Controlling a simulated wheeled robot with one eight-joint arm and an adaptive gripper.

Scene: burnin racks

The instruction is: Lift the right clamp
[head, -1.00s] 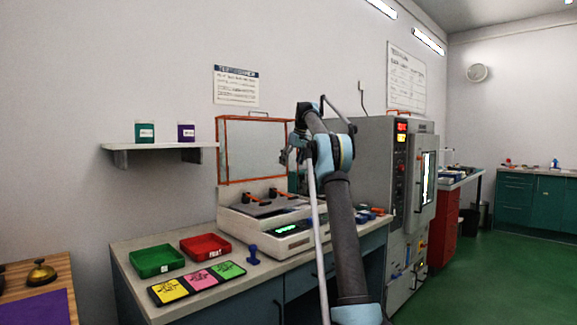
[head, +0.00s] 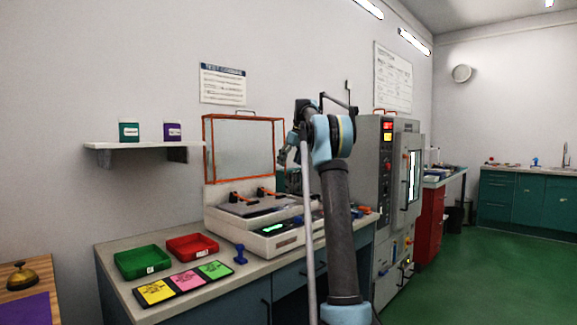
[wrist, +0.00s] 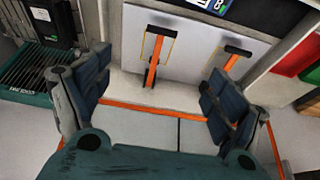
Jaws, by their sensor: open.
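Two clamps with orange levers and black handles stand on the tester (head: 277,242) under its raised orange-framed lid (head: 243,150). The right clamp (head: 266,192) shows on the right in the head view; the left clamp (head: 238,197) is beside it. The wrist view looks from the opposite side, so the right clamp (wrist: 155,52) shows on the left there and the left clamp (wrist: 231,61) on the right. My gripper (wrist: 155,98) is open and empty above the tester, its fingers apart and not touching either clamp. In the head view my gripper (head: 286,152) is small and partly hidden by my arm.
A green tray (head: 142,263), a red tray (head: 192,247), coloured cards (head: 185,283) and a blue stamp-like object (head: 240,254) are on the bench left of the tester. A grey cabinet (head: 388,200) stands to the right. The raised lid is close to my gripper.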

